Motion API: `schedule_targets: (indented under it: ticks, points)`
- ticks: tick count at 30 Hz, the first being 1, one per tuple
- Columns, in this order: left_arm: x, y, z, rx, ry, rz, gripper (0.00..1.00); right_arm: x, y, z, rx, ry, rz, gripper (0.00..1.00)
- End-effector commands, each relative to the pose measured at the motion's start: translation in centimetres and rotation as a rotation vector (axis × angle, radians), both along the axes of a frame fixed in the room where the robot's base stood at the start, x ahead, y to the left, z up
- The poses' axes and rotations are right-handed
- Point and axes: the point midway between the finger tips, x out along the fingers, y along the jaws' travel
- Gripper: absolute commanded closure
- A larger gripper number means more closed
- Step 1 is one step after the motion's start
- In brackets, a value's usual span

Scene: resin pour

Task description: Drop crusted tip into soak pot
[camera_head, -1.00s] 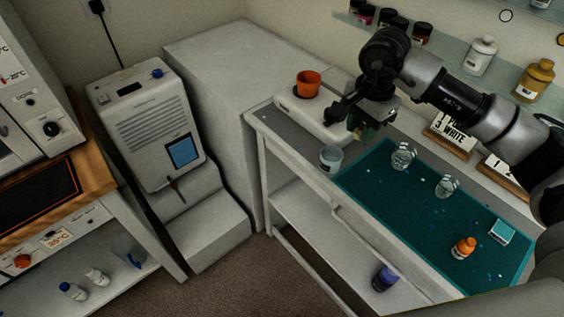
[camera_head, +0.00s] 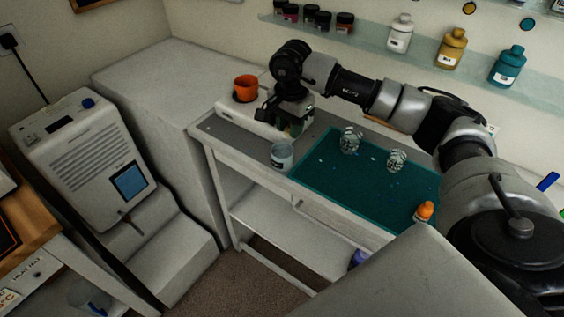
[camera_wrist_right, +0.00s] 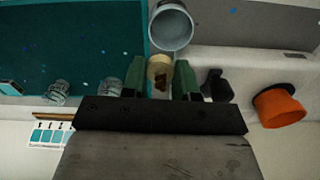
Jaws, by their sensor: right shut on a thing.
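My right gripper (camera_head: 290,129) is at the back left of the work table, just behind the soak pot (camera_head: 282,156), a pale grey open cup. In the right wrist view, the gripper's green fingers (camera_wrist_right: 161,76) are shut on a short cream cylinder with a brown patch, which looks like the crusted tip (camera_wrist_right: 159,71). The soak pot (camera_wrist_right: 171,28) shows just past the fingertips, with a greyish inside. The tip seems close to the pot's near rim; I cannot tell its height above it. My left gripper is not in view.
An orange cup (camera_head: 246,88) stands on a white device (camera_head: 250,116) left of the gripper. Two clear cups (camera_head: 350,140) (camera_head: 396,160) and an orange-capped bottle (camera_head: 424,211) stand on the teal mat (camera_head: 335,181). A shelf of bottles is above.

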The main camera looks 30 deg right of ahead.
Motion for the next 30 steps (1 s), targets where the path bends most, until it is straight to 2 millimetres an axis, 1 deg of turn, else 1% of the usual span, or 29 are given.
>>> schedule_targets:
  ticks: [1,2,10,11,15,16,25,28,30]
  points:
    - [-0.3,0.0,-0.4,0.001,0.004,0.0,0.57,0.0,0.0,-0.5,0.0,0.0,0.0,0.92]
    - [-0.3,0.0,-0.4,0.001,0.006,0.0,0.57,0.0,0.0,-0.6,0.0,-0.001,0.0,0.92]
    - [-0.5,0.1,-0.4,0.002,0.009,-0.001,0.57,0.0,0.0,-0.6,0.0,-0.001,0.0,0.92]
    - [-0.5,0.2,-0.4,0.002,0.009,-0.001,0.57,0.0,0.0,-0.6,0.0,-0.001,0.001,0.66]
    - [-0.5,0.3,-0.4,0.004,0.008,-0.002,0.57,0.0,0.0,-0.6,0.0,-0.001,0.001,0.45]
    - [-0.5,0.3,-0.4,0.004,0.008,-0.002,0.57,0.0,0.0,-0.6,0.0,-0.001,0.001,0.41]
    - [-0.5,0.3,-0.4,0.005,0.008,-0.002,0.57,0.0,0.0,-0.4,0.001,-0.002,0.001,0.41]
    - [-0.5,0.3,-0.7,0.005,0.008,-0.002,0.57,0.1,0.0,0.5,0.0,-0.004,0.001,0.41]
    - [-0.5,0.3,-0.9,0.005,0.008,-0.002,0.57,0.1,0.0,1.5,0.0,-0.006,0.001,0.41]
